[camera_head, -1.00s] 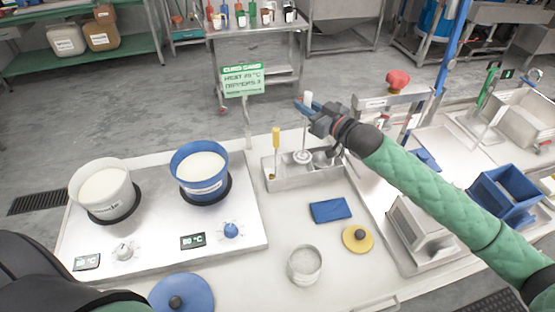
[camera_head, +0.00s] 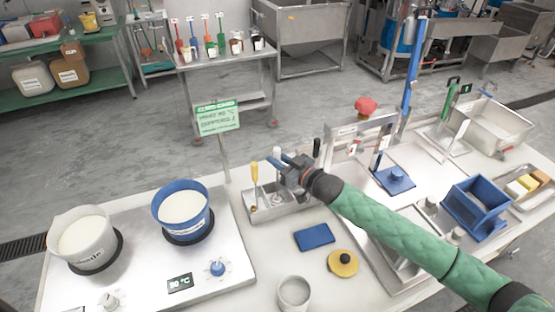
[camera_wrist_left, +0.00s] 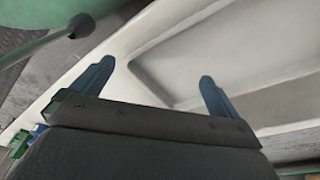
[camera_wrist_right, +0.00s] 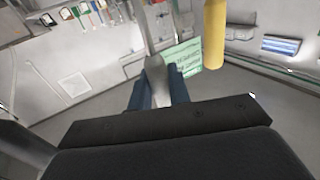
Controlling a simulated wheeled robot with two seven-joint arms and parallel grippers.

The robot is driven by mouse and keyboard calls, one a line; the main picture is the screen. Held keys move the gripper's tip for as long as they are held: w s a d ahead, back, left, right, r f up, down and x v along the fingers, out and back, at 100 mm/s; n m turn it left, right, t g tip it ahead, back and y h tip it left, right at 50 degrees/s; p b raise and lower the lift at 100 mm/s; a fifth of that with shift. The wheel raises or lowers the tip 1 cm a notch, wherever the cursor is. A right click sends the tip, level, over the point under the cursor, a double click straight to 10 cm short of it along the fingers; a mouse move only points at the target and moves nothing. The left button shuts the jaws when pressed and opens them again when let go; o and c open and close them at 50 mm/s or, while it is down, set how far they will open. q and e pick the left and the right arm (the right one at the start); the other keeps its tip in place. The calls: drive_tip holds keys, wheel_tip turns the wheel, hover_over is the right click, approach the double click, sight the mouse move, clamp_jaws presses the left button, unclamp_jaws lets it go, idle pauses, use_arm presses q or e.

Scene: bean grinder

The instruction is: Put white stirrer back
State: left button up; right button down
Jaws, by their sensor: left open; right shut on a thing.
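The white stirrer (camera_head: 276,152) is upright, its pale handle between the blue fingers of my right gripper (camera_head: 281,159). In the right wrist view the fingers (camera_wrist_right: 158,90) are shut on the stirrer's pale handle (camera_wrist_right: 155,72). The stirrer is over the metal holder (camera_head: 298,212); whether its lower end is inside a slot is unclear. The yellow-handled stirrer (camera_head: 255,174) stands in the holder's left part, and its handle shows in the right wrist view (camera_wrist_right: 214,35). My left gripper (camera_wrist_left: 155,80) is open and empty over a pale, recessed surface, outside the head view.
A black handle (camera_head: 317,147) rises just right of my right gripper. Left of the holder are the blue pot (camera_head: 182,226) and white pot (camera_head: 84,254) on the hotplate.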

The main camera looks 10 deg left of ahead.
use_arm(q)
drive_tip(key=shift+s+a+f, duration=0.2)
drive_tip(key=shift+f, duration=0.15)
use_arm(e)
drive_tip(key=shift+f, duration=0.65)
use_arm(q)
drive_tip(key=shift+r, duration=0.1)
use_arm(e)
drive_tip(key=c, duration=1.3)
unclamp_jaws()
drive_tip(key=shift+r, duration=0.15)
